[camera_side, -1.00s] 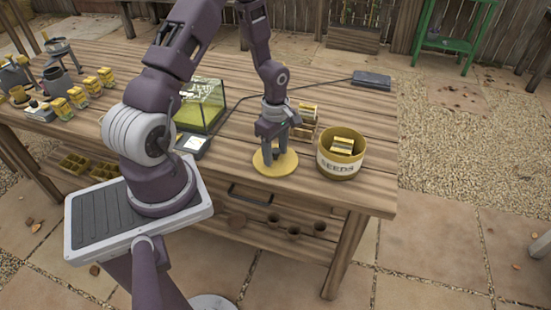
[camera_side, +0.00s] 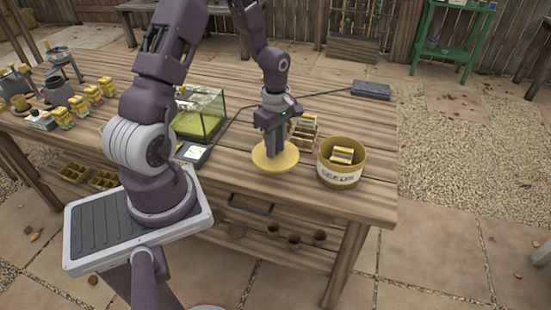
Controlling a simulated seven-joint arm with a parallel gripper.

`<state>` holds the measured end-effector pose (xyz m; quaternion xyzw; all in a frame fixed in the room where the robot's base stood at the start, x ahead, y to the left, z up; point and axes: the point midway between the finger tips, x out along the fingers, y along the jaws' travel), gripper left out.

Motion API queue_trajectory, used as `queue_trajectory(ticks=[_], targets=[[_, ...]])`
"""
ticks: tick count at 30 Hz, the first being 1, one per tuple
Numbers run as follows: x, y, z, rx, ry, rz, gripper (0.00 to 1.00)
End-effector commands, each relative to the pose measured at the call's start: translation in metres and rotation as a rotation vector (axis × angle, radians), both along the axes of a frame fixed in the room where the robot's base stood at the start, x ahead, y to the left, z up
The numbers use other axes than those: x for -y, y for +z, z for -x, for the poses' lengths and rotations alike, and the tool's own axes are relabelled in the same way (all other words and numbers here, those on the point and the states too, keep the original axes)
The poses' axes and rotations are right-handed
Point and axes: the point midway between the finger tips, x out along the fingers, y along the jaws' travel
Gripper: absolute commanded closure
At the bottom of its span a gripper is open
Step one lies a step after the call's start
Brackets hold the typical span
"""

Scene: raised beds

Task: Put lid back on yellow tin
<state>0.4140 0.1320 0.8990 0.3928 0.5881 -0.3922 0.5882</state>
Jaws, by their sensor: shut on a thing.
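The yellow tin (camera_side: 340,177) stands open near the right front of the wooden bench, with a pale band lettered SEEDS. Yellow-topped packets (camera_side: 343,155) show inside it. The round yellow lid (camera_side: 262,164) is just left of the tin, at or very near the bench top; I cannot tell whether it touches the wood. My gripper (camera_side: 275,157) points down over the middle of the lid and is shut on it. The grip point itself is too small to see clearly.
A wooden rack of packets (camera_side: 304,131) stands behind, between lid and tin. A glass tank (camera_side: 201,117) and a small scale (camera_side: 193,152) stand to the left. A dark box (camera_side: 371,90) with a cable lies at the back. Bench room is free right of the tin.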

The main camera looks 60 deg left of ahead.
Motion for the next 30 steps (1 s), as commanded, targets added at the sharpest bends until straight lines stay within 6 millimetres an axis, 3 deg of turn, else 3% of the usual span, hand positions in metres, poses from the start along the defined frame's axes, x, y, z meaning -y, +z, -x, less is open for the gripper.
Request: queue_trajectory(ticks=[3,8,14,19,24,30], targets=[[0.000,0.027,-0.001,0.004,0.000,-0.003,1.00],[0.003,0.046,-0.018,0.001,-0.002,-0.005,1.00],[0.032,0.070,-0.090,0.001,-0.001,-0.012,1.00],[0.074,0.093,-0.138,0.002,0.001,-0.005,1.00],[0.095,0.103,-0.155,-0.001,0.004,0.001,1.00],[0.095,0.086,-0.155,-0.003,0.005,0.001,1.00]])
